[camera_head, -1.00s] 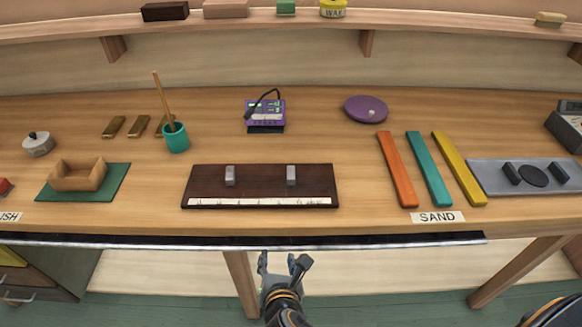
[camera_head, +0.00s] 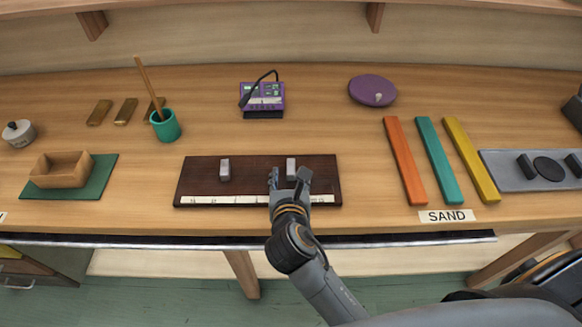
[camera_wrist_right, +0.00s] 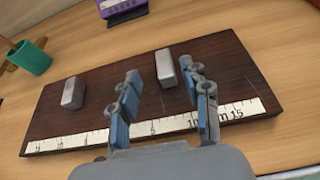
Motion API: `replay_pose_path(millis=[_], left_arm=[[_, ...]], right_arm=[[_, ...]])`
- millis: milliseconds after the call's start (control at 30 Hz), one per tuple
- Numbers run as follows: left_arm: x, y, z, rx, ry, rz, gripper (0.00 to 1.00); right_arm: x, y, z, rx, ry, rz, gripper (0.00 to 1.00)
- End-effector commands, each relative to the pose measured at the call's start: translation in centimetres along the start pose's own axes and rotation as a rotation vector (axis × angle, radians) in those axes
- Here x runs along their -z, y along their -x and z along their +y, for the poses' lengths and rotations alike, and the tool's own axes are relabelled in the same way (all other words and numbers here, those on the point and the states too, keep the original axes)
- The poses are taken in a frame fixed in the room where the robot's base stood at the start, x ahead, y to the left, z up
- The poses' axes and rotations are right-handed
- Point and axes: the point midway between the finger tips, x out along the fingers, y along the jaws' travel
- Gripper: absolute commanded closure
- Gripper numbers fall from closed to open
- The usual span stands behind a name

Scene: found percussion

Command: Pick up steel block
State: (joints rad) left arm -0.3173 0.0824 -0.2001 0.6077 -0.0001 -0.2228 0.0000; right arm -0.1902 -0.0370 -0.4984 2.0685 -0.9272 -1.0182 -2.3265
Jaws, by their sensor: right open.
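Two small grey steel blocks stand on a dark wooden board (camera_head: 232,188) with a white ruler strip along its front edge. The right block (camera_head: 291,165) and the left block (camera_head: 225,168) are apart; in the right wrist view they show as the right block (camera_wrist_right: 166,66) and the left block (camera_wrist_right: 73,93). My right gripper (camera_head: 288,176) is open over the board's front part, just in front of the right block. In the right wrist view, the block appears between the fingertips, beyond them; I cannot tell whether they touch it. My left gripper is not in view.
Orange (camera_head: 405,160), teal (camera_head: 440,160) and yellow (camera_head: 471,160) bars lie right of the board. A purple device (camera_head: 262,97) with a cable is behind it. A teal cup (camera_head: 166,126) with a stick and a box (camera_head: 60,170) stand left. Bare tabletop surrounds the board.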

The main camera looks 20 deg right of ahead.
Motion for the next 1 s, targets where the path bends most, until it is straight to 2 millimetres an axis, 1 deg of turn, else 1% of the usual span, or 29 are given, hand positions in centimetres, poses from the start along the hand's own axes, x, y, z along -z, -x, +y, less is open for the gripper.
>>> replay_pose_path(millis=[167, 300, 400, 500, 733, 767, 800, 867, 900, 967, 1000], left_arm=[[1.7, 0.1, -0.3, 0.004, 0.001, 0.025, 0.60], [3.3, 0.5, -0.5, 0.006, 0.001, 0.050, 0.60], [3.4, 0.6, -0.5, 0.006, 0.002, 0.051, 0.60], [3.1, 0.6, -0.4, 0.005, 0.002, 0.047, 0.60], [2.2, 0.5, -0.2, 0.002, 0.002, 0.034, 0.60], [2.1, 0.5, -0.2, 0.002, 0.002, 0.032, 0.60], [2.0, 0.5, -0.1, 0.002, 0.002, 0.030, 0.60], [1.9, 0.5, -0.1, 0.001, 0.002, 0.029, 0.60], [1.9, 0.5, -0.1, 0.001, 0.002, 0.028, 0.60], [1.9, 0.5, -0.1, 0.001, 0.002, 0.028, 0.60], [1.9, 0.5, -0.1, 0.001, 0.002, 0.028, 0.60]], right_arm=[[0.0, -1.2, -0.1, 0.001, 0.000, 0.000, 0.53], [0.1, -3.4, -0.5, 0.002, -0.001, 0.001, 0.53], [0.1, -4.7, -0.5, 0.000, -0.001, 0.000, 0.53], [0.2, -5.5, -0.5, -0.001, -0.001, 0.001, 0.53], [0.2, -5.7, -0.5, -0.002, -0.001, 0.001, 0.53], [0.2, -5.7, -0.5, -0.002, -0.001, 0.001, 0.55], [0.2, -5.7, -0.5, -0.002, -0.001, 0.001, 0.63], [0.2, -5.6, -0.5, -0.002, -0.001, 0.001, 0.75], [0.2, -5.6, -0.5, -0.002, -0.001, 0.001, 0.83], [0.2, -5.6, -0.5, -0.002, -0.001, 0.001, 0.96], [0.2, -5.6, -0.5, -0.002, -0.001, 0.001, 1.00]])
